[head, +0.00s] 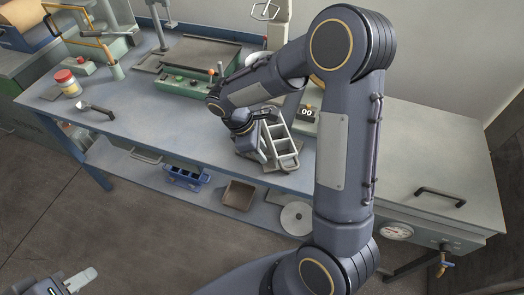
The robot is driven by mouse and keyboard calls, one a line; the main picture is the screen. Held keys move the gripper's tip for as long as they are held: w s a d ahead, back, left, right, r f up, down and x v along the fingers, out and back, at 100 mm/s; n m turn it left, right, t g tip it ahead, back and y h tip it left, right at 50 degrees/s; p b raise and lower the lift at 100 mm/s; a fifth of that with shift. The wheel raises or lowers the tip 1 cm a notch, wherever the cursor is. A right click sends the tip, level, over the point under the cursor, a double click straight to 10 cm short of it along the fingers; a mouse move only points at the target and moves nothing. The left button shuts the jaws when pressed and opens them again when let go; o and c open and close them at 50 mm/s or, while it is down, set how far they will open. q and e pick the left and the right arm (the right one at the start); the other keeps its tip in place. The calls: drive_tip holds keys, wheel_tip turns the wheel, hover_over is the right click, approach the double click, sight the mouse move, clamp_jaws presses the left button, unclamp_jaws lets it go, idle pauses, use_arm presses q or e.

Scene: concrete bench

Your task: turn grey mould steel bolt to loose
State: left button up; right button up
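The grey mould (288,160), a metal frame with several open compartments, stands on the blue-grey bench near its front edge. My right gripper (246,128) is at the left side of the mould, low over it. The gripper and wrist cover that side, so the steel bolt cannot be made out, and the fingers are too small and dark to tell whether they grip anything. My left gripper (82,280) is at the bottom left over the floor, away from the bench; its pale fingers are partly seen and their opening is unclear.
The lower shelf holds a blue mould (186,178) and a brown box (238,195).

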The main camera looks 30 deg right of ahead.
drive_tip(key=shift+s+d+f, duration=0.1)
drive_tip(key=shift+d+f, duration=0.05)
drive_tip(key=shift+f, duration=0.25)
clamp_jaws()
